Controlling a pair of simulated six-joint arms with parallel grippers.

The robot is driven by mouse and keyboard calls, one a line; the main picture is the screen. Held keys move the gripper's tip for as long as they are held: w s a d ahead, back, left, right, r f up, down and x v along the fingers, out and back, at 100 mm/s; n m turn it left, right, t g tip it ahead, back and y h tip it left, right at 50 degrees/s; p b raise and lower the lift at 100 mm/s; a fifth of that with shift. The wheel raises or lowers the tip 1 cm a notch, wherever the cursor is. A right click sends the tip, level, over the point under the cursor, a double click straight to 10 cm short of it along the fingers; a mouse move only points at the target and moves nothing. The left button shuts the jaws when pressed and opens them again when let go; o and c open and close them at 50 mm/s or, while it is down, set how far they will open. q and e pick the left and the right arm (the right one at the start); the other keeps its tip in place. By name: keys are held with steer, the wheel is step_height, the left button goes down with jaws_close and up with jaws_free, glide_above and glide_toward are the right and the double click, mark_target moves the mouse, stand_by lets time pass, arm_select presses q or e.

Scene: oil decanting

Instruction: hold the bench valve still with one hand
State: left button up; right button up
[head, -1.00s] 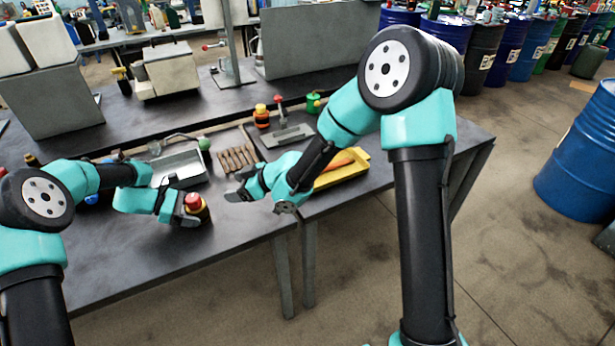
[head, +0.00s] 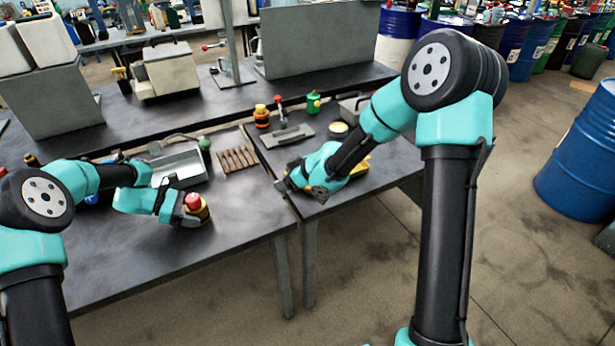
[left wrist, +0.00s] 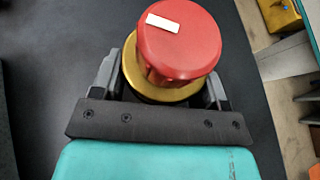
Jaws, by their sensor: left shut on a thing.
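The bench valve, with a red knob on a gold-yellow body (head: 197,208), stands on the near bench at its front right part. In the left wrist view its red top with a white mark (left wrist: 178,42) fills the upper middle. My left gripper (head: 192,213) is shut on the valve, one dark finger on each side of its body. The valve's lower part is hidden by the gripper. My right gripper (head: 287,178) is over the right-hand bench section, away from the valve; whether its fingers are open is unclear.
A grey tray (head: 181,166), a wooden rack (head: 236,159) and a lever on a plate (head: 288,134) lie behind the valve. Orange (head: 262,117) and green (head: 313,103) containers stand further back. A yellow tray (head: 361,167) is mostly hidden by my right arm.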

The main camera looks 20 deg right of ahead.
steer(key=shift+m+h, duration=0.6)
steer(key=shift+h, duration=0.2)
steer(key=d, duration=0.2)
steer(key=d+f, duration=0.1)
steer(key=d, duration=0.3)
steer(key=shift+s+d+f, duration=0.15)
steer(key=shift+s+d, duration=0.1)
steer(key=shift+s, duration=0.15)
steer(key=a+r+n+y, duration=0.2)
steer(key=a+r+y, duration=0.1)
steer(key=a, duration=1)
steer(key=n+t+y, duration=0.1)
steer(key=y, duration=0.1)
glide_toward(194, 198)
steer(key=s+d, duration=0.1)
steer(key=d, duration=0.1)
steer(key=shift+a+r, duration=0.25)
steer(key=shift+r, duration=0.15)
steer(key=x, duration=1.2)
steer(key=shift+s, duration=0.1)
steer(key=shift+c, duration=0.2)
